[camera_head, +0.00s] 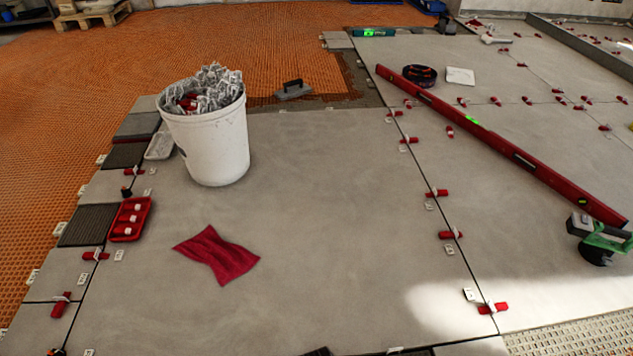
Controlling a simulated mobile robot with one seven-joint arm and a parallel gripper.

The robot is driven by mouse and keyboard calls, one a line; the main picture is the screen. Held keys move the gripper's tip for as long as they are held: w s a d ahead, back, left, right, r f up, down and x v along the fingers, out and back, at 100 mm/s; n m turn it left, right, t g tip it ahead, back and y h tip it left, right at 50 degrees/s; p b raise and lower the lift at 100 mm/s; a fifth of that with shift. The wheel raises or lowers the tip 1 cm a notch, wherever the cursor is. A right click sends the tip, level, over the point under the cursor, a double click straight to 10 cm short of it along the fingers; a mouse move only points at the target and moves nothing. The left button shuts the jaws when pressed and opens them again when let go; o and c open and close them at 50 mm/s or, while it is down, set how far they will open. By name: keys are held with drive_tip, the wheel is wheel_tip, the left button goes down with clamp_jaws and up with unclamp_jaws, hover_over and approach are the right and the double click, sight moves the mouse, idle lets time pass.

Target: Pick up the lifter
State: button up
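The object that looks like the lifter (606,237) is at the right edge of the head camera view. It has a green body, a grey and black top part, and a round black base like a suction cup. It rests on a large grey tile beside the near end of the red level, and the picture edge cuts it slightly. My gripper is not in view, so its state does not show.
A long red level (490,135) lies diagonally across the right tiles. A white bucket (215,145) of crumpled waste, a red cloth (217,254) and a red tray (130,219) are on the left. Red wedges with clips line the joints. The middle tile is mostly clear.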

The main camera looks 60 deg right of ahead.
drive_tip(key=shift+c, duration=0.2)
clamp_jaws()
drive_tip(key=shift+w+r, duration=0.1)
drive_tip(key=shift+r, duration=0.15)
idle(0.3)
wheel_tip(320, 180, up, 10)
drive_tip(key=p, duration=0.7)
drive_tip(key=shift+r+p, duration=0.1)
drive_tip(key=shift+p, duration=0.2)
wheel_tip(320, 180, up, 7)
drive_tip(key=p, duration=0.8)
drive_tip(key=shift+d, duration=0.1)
idle(0.3)
